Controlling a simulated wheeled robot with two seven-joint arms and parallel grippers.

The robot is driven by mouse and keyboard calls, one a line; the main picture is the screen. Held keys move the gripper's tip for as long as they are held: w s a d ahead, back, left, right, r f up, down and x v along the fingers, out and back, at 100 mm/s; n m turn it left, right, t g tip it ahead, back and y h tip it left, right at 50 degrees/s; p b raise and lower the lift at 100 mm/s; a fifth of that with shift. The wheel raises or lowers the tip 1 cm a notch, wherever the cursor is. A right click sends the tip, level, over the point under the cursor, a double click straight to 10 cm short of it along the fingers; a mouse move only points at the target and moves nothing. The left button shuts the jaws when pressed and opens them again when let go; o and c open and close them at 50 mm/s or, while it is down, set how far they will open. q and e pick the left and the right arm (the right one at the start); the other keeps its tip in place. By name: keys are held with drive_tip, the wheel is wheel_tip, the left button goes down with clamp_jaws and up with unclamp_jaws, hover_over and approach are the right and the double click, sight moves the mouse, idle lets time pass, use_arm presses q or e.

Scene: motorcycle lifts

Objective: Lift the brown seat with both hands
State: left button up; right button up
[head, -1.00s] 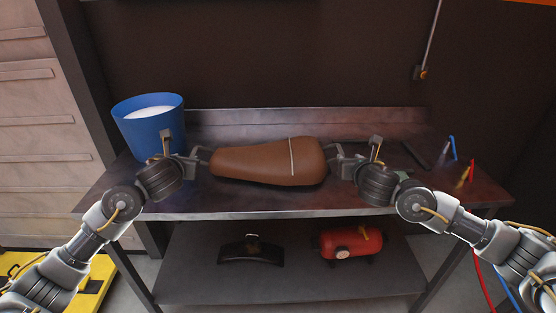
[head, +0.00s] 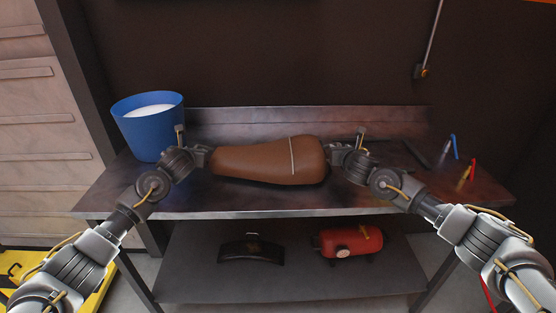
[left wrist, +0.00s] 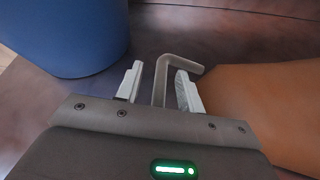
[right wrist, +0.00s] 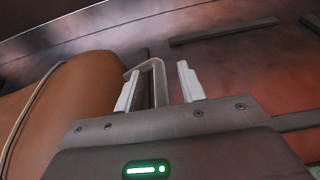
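The brown seat (head: 258,163) lies lengthwise on the metal workbench, with a pale strap across its right part. A grey bent bar (left wrist: 183,65) at its left end sits between the fingers of my left gripper (left wrist: 156,88). Those fingers are apart, with space on both sides of the bar. At the right end, a similar bar (right wrist: 157,80) stands between the parted fingers of my right gripper (right wrist: 158,85), nearer the left finger. In the head view, my left gripper (head: 205,155) and right gripper (head: 333,152) are close to the seat's two ends.
A blue bucket (head: 150,135) with white contents stands on the workbench (head: 270,205), left of the seat. Blue and red-handled tools (head: 453,147) lie at the right. The lower shelf holds a red tank (head: 349,243) and a black part (head: 251,249).

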use_arm(q)
clamp_jaws()
use_arm(e)
clamp_jaws()
drive_tip(key=shift+s+a+f, duration=0.15)
drive_tip(key=shift+f, duration=0.2)
idle(0.8)
use_arm(q)
drive_tip(key=shift+r, duration=0.3)
use_arm(e)
drive_tip(key=shift+r, duration=0.3)
